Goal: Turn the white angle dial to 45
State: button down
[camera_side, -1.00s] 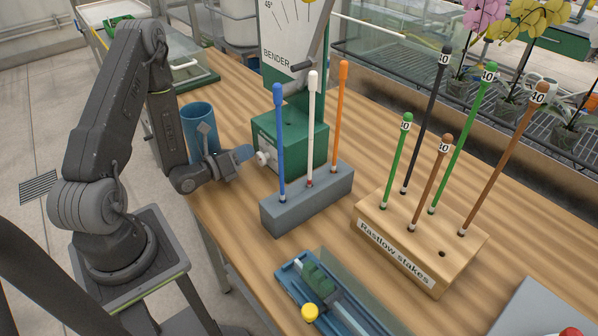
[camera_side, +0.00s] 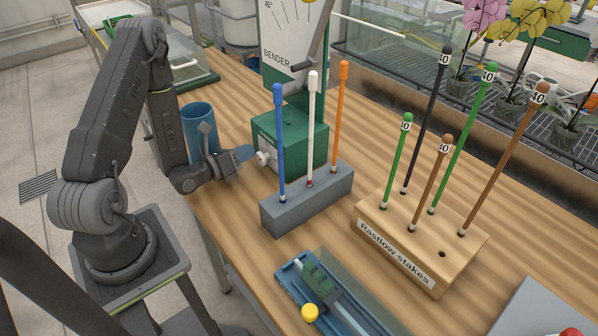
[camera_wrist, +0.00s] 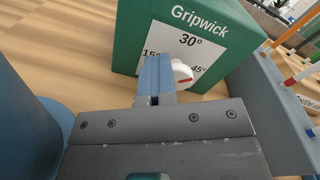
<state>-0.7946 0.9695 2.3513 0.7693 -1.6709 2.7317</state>
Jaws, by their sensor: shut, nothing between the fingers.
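The white angle dial (camera_wrist: 182,72) is a round knob with a red mark, on the front of the green Gripwick box (camera_wrist: 240,45). Its panel shows 15°, 30° and 45°; the red mark is at the dial's lower right, on the side of the 45° label. In the side view the dial (camera_side: 263,158) sits low on the green box (camera_side: 300,140). My gripper (camera_side: 246,152) is shut and empty, just left of the dial. In the wrist view its blue fingers (camera_wrist: 156,72) cover the dial's left edge and part of the 15° label. I cannot tell whether they touch the dial.
A blue cup (camera_side: 200,128) stands close behind my wrist. A grey block (camera_side: 315,203) with blue, white and orange rods is right of the dial. The wooden Rastlow stakes block (camera_side: 400,255) stands farther right. A blue fixture (camera_side: 292,283) lies in front.

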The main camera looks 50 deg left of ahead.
jog(key=shift+w+d+r+m+t+h, duration=0.3)
jog(key=shift+w+d+r+h, duration=0.2)
jog(key=shift+d+r, duration=0.2)
jog(key=shift+a, duration=0.1)
jog(key=shift+a+r, duration=0.1)
jog(key=shift+r, duration=0.2)
jog(key=shift+s+f, duration=0.2)
jog(key=shift+s, duration=2.85)
